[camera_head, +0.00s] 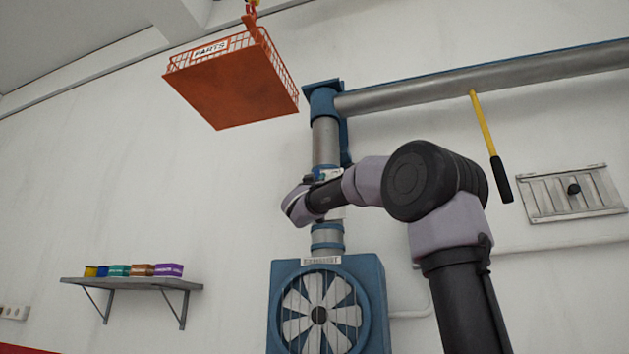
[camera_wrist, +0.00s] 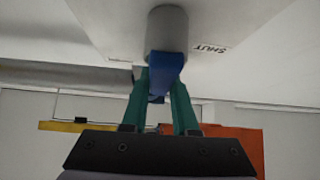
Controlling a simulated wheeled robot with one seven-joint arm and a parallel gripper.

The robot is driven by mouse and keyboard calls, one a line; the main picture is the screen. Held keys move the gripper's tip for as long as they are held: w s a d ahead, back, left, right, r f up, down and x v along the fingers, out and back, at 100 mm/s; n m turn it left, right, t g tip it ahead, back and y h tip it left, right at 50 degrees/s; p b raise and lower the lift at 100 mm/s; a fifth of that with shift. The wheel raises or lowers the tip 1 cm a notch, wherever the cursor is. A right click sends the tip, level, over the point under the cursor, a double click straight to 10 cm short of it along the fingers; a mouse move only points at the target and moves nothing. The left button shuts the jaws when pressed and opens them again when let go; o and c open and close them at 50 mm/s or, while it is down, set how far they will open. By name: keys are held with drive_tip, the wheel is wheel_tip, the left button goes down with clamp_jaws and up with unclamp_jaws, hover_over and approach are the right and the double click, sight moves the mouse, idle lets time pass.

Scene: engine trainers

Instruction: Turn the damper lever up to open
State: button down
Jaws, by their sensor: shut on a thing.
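The blue damper lever (camera_wrist: 166,64) sticks out from a grey round hub (camera_wrist: 167,24) in the wrist view. A label reading SHUT (camera_wrist: 212,49) is on the pale surface to the right of the hub. My gripper (camera_wrist: 162,86) has its green fingers shut on the blue lever, one on each side. In the head view my wrist is in front of the vertical grey duct (camera_head: 326,140), above the fan. The fingers and most of the lever are hidden there.
An orange parts basket (camera_head: 232,88) hangs at upper left of my arm. A blue fan housing (camera_head: 374,285) is below. A yellow rod with a black grip (camera_head: 484,122) hangs at right near a vent panel (camera_head: 545,192). A shelf (camera_head: 135,284) with small bins is at left.

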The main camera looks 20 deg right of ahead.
drive_tip(key=shift+d+m+g+h, duration=0.15)
drive_tip(key=shift+m+g+h, duration=0.35)
drive_tip(key=shift+m+h, duration=0.3)
drive_tip(key=shift+s+m, duration=0.1)
drive_tip(key=shift+m, duration=0.2)
drive_tip(key=c, duration=0.7)
unclamp_jaws()
drive_tip(key=v, duration=1)
drive_tip(key=shift+s+f, duration=0.25)
